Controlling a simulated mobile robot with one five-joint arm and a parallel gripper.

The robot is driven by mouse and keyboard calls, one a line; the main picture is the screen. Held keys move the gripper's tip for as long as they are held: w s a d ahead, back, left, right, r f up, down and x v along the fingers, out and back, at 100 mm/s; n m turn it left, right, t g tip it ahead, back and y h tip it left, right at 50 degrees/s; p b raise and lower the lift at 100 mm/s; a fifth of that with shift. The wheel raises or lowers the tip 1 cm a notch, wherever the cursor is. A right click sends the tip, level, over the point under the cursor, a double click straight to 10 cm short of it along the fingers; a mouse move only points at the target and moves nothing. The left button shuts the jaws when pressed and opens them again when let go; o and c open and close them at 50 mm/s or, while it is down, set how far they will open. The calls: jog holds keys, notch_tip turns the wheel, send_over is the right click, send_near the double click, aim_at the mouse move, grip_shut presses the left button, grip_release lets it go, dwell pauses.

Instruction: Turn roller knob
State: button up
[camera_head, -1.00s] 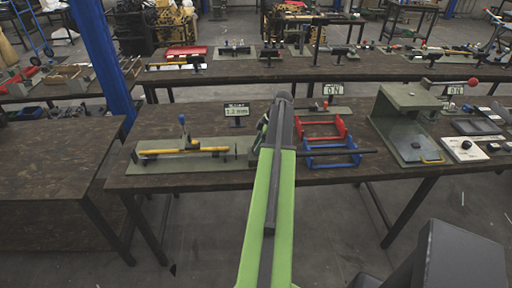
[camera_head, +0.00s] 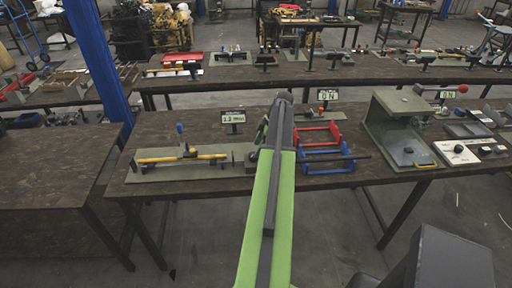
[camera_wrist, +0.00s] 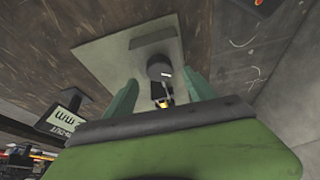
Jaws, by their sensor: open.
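In the wrist view a dark round knob (camera_wrist: 158,68) with a small white mark stands on a pale grey-green plate (camera_wrist: 98,50). My gripper (camera_wrist: 162,80) is open, with one green finger on each side of the knob and visible gaps between them. I cannot tell how deep the fingers reach.
A small display sign reading about 1.2 mm (camera_head: 233,118) stands behind the plate. Red (camera_head: 318,136) and blue (camera_head: 330,162) frames stand close to the right of my arm. A grey-green press housing (camera_head: 398,110) is farther right. The table (camera_head: 60,165) at left is bare.

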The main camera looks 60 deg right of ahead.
jog(key=p+v, duration=1)
jog(key=v, duration=0.3)
jog(key=shift+r+p, duration=0.2)
jog(key=shift+p, duration=0.2)
jog(key=shift+a, duration=0.1)
